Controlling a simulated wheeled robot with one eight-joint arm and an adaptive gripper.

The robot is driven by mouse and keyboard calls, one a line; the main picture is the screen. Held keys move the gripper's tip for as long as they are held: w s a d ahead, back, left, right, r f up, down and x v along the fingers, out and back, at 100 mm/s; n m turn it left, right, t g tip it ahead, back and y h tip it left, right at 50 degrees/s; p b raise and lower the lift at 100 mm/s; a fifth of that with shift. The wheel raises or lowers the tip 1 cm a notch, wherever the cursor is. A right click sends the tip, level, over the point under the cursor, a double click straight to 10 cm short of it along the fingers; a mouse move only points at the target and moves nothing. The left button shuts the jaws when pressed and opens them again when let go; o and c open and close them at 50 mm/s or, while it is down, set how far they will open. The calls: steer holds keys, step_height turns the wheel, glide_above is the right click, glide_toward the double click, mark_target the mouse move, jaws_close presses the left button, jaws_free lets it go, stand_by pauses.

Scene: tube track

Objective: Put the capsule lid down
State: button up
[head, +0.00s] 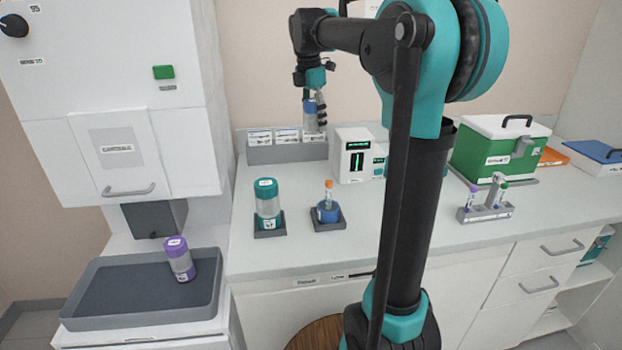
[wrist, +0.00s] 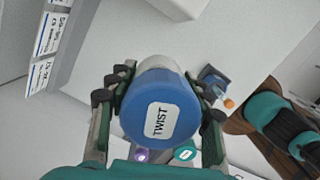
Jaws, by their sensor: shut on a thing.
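My gripper (head: 315,104) is shut on the capsule lid (head: 310,110), a blue cap with a pale, clear-looking sleeve below it. It hangs upright in the air in front of the grey back rack. In the wrist view the lid's blue top (wrist: 160,118), marked TWIST, sits between the fingers (wrist: 160,92). The blue capsule base (head: 328,212) stands in a dark square holder on the counter, with an orange-capped tube (head: 328,187) upright in it. The base and tube also show in the wrist view (wrist: 216,84), right of the lid.
A teal-capped capsule (head: 267,205) stands in a holder left of the base. A purple-capped capsule (head: 178,260) stands on the grey tray (head: 100,312). A white device (head: 352,155), a tube rack (head: 485,212) and a green box (head: 500,150) stand to the right. The counter front is largely clear.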

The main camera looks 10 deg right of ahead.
mark_target(316, 186)
step_height(316, 186, down, 20)
steer(key=shift+w+r, duration=0.1)
stand_by(0.5)
steer(key=o, duration=1.4)
step_height(316, 186, up, 12)
steer(key=a, duration=0.1)
steer(key=shift+s+a, duration=0.15)
steer(key=shift+s, duration=0.1)
